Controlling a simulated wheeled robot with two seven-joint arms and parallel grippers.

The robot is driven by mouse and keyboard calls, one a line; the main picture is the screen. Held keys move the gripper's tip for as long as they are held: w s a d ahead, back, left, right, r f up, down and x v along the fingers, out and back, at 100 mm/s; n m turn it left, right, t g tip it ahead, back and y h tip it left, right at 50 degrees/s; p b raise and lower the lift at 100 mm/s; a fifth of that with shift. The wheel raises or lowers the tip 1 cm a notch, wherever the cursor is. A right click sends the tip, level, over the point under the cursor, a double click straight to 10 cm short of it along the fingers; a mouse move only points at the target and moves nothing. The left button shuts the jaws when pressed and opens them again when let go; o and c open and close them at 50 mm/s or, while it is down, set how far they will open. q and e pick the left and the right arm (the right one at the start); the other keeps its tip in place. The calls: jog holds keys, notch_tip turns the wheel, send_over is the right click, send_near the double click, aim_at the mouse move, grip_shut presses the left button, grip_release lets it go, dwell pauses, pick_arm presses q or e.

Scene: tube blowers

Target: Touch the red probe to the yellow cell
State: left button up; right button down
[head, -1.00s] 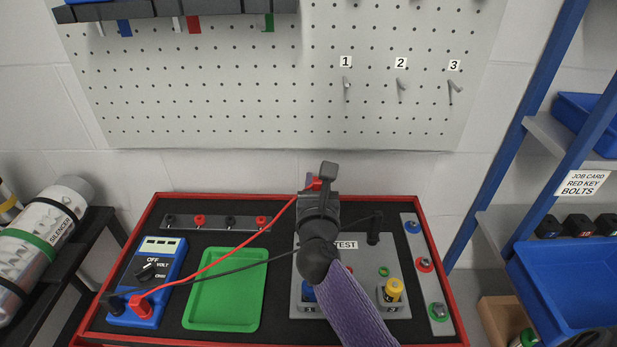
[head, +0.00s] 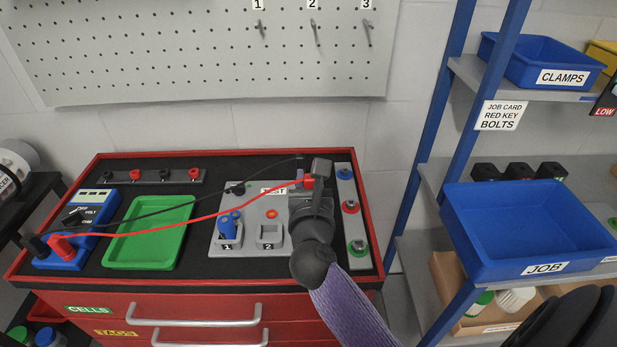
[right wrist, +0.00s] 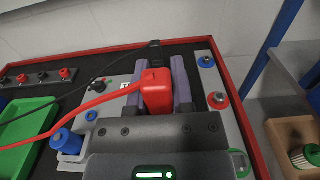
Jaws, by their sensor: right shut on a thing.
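My right gripper (head: 312,184) is shut on the red probe (head: 307,181), above the back right of the grey test board (head: 250,205). In the right wrist view the red probe (right wrist: 156,92) sits between the two fingers (right wrist: 156,88); its tip is hidden. Its red lead runs left to the blue meter (head: 75,245). The yellow cell is hidden now; my right gripper and arm cover the board's right end. A blue cell (head: 228,226) stands in socket 1; socket 2 (head: 270,236) looks empty. My left gripper is out of view.
A black lead runs to a black plug (right wrist: 155,44) just beyond my right fingers. A green tray (head: 150,232) lies left of the board. A strip with coloured terminals (head: 347,190) stands close right. The blue JOB bin (head: 520,225) is on the right rack.

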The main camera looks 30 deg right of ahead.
pick_arm(q)
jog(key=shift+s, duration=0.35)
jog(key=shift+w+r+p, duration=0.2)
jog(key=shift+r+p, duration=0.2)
jog(key=shift+p, duration=0.15)
dwell(0.8)
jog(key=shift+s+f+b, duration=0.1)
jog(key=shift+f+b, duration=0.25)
pick_arm(e)
jog(key=shift+f, duration=0.5)
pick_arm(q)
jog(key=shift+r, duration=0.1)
pick_arm(e)
jog(key=shift+f, duration=0.1)
dwell(1.4)
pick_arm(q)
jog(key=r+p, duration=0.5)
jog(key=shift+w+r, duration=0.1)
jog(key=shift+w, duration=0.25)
pick_arm(e)
notch_tip(320, 180, up, 5)
jog(key=shift+r, duration=0.1)
dwell(1.5)
